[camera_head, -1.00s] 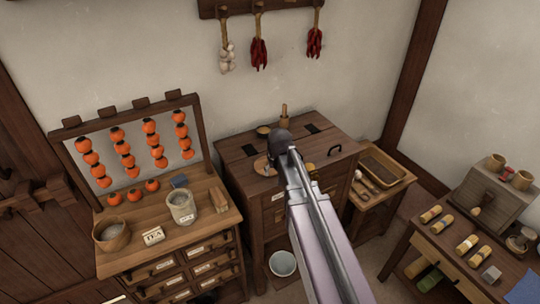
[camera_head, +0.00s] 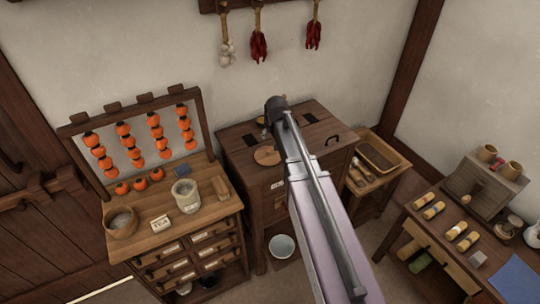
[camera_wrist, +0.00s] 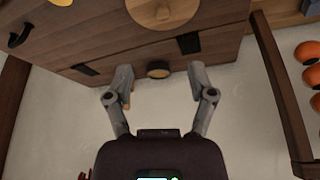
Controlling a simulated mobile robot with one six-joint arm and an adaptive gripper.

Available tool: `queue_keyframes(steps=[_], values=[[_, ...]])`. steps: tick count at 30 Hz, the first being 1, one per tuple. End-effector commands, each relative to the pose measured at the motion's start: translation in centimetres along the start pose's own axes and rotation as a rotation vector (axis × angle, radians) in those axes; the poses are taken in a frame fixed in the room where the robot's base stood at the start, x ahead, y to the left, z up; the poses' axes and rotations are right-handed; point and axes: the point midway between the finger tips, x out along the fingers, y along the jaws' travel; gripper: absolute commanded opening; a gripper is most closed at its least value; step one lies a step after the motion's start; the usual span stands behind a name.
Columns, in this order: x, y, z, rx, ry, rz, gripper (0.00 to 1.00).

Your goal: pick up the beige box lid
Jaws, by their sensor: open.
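A round, light-brown wooden lid with a small knob (camera_head: 267,156) lies flat on top of the dark wooden cabinet (camera_head: 236,143), left of my arm. It is the closest match to a beige lid; I cannot tell whether it belongs to a box. It also shows at the top edge of the wrist view (camera_wrist: 165,14), partly cut off. My gripper (camera_wrist: 160,72) is open and empty, beyond the lid toward the wall. A small dark cup with a tan top (camera_wrist: 158,68) shows between the fingertips. In the head view my arm hides the fingers.
A low drawer chest (camera_head: 217,214) stands left, with a rack of persimmons (camera_head: 123,129), a stone jar (camera_head: 184,191) and a wooden bowl (camera_head: 121,222). A side table with a tray (camera_head: 380,155) stands right of the cabinet. Chillies (camera_head: 258,46) hang on the wall.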

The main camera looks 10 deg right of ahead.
Motion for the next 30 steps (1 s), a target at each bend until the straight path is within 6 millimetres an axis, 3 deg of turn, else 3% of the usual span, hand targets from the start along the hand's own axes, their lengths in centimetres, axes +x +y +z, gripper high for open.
queue_keyframes(steps=[30], values=[[7.6,-0.2,0.1,-0.001,0.000,-0.001,0.71]])
